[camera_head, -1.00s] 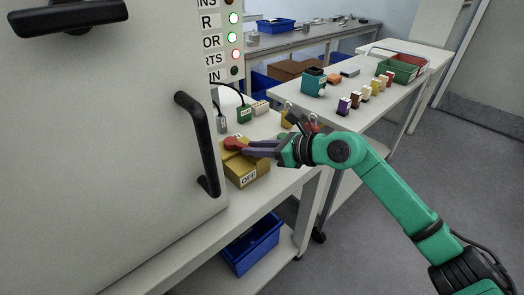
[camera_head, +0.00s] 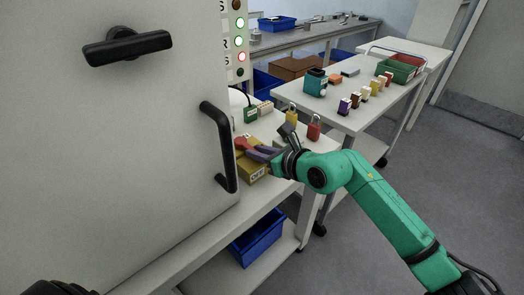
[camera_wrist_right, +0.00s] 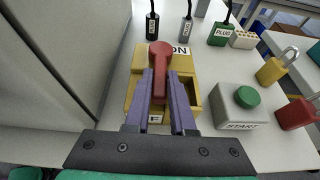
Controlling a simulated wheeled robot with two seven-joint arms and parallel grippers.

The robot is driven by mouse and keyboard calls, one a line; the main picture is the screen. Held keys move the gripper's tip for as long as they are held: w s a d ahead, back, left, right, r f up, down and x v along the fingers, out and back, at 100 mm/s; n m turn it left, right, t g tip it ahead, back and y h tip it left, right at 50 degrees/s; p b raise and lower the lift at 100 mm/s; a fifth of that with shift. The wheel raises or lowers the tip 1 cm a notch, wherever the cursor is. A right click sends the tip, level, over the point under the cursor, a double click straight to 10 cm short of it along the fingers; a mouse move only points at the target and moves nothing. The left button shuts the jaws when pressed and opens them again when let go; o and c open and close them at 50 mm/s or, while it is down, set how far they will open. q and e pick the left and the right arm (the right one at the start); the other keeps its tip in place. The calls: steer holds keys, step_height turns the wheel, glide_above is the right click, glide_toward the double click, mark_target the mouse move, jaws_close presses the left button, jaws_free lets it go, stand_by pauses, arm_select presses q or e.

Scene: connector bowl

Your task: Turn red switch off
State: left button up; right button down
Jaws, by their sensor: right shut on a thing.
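The red switch (camera_wrist_right: 160,56) is a red lever with a rounded end, on a yellow box (camera_wrist_right: 188,66) labelled ON at its far side. A partly covered label, likely OFF, is at the near side. The lever lies lengthwise along the box, its rounded end by the ON label. My right gripper (camera_wrist_right: 160,78) is shut on the lever, a purple finger on each side. In the head view the red switch (camera_head: 241,143), the yellow box (camera_head: 252,173) and my right gripper (camera_head: 259,153) stand beside the cabinet. My left gripper is out of view.
A grey cabinet (camera_head: 120,170) with a long black handle (camera_head: 217,147) stands close on the left. A START box with a green button (camera_wrist_right: 246,97), a yellow padlock (camera_wrist_right: 275,68) and a red padlock (camera_wrist_right: 298,113) are to the right. Plugs stand behind.

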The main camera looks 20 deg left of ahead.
steer(key=c, duration=0.8)
jaws_free()
steer(key=shift+o, duration=0.2)
steer(key=b+v, duration=0.1)
steer(key=v, duration=1.3)
steer(key=shift+d+b, duration=0.2)
steer(key=shift+b, duration=0.1)
steer(key=shift+r, duration=0.15)
